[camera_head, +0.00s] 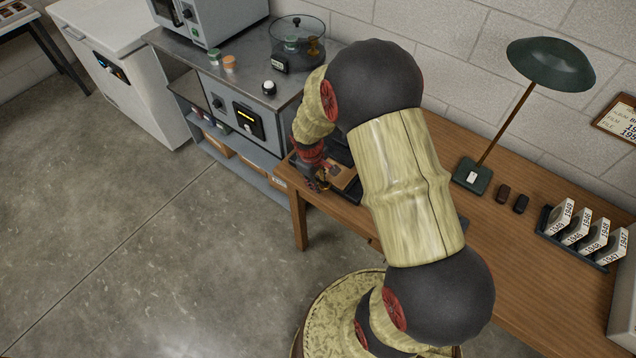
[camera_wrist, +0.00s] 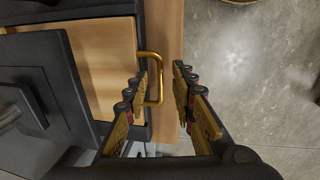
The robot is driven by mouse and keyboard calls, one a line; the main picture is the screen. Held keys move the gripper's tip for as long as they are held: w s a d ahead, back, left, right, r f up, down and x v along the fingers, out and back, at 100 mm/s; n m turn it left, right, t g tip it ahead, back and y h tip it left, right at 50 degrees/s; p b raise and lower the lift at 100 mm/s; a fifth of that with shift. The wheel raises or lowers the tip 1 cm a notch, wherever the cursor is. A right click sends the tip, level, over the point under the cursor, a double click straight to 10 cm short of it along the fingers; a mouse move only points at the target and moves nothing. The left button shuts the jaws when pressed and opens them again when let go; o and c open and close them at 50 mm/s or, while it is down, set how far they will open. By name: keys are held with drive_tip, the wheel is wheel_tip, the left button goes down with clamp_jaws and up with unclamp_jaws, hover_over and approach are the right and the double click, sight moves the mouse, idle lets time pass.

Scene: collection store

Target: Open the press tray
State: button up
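The press tray (camera_wrist: 108,60) is a light wooden board in a dark frame, in the wrist view's upper left. A brass U-shaped handle (camera_wrist: 160,70) stands out from its right side. My gripper (camera_wrist: 157,88) is open, with one finger on each side of the handle's outer bar. The left finger is close to the bar; I cannot tell if it touches. In the head view my gripper (camera_head: 316,183) is at the table's left front corner beside the tray (camera_head: 343,175). My arm hides much of the press there.
The wooden table (camera_head: 510,235) holds a green lamp (camera_head: 550,64), two small dark blocks and a rack of labelled boxes (camera_head: 580,236). A grey steel bench (camera_head: 240,85) with a glass dome vessel stands left of the table. The floor (camera_head: 150,235) in front is clear.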

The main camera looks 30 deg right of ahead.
drive_tip(key=shift+d+f, duration=0.1)
drive_tip(key=shift+f, duration=0.35)
drive_tip(key=shift+c, duration=0.6)
clamp_jaws()
